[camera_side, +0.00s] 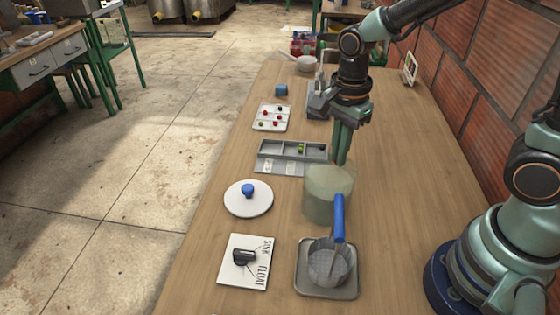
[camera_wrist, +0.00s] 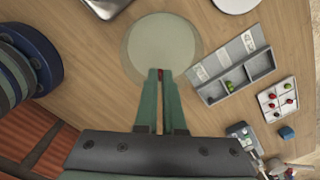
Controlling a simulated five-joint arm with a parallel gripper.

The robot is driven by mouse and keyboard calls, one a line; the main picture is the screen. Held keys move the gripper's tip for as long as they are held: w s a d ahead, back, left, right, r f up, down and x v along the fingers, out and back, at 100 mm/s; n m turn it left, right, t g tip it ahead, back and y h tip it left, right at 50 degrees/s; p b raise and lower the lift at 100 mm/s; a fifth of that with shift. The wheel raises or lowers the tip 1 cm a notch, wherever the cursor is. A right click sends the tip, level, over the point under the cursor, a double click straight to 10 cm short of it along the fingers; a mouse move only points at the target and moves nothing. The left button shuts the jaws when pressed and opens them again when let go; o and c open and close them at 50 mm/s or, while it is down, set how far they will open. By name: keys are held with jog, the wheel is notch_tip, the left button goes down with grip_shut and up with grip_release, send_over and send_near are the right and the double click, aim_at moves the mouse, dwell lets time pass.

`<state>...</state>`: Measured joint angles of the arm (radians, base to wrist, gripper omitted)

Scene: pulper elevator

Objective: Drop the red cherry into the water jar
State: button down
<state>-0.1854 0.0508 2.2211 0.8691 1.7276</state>
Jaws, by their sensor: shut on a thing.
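My gripper (camera_side: 340,158) points down, with its fingertips just above the far rim area of the water jar (camera_side: 327,195). The jar is a short, wide, cloudy greenish cylinder on the table. In the wrist view my gripper (camera_wrist: 160,76) is shut on the red cherry (camera_wrist: 160,74), a small red spot between the fingertips. The fingertips overlap the near edge of the jar (camera_wrist: 162,42) there. The cherry is hidden in the side view. I cannot tell exactly how far it is inside the rim.
A grey compartment tray (camera_side: 292,150) with green cherries stands left of the gripper. Beyond it is a white sample tray (camera_side: 272,117) with several cherries. A white lid with a blue knob (camera_side: 248,190), a sink/float card (camera_side: 244,262) and a blue-handled strainer (camera_side: 330,262) on a tray surround the jar.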

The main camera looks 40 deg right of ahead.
jog(key=c, duration=0.9)
grip_release()
jog(key=shift+c, duration=0.2)
jog(key=shift+r, duration=0.15)
notch_tip(320, 180, up, 12)
jog(key=s+d+n+t, duration=0.3)
jog(key=d+n+t, duration=0.2)
jog(key=n, duration=1.2)
jog(key=shift+s+d+n+t, duration=0.15)
jog(key=shift+d+n+t, duration=0.15)
jog(key=shift+d, duration=0.2)
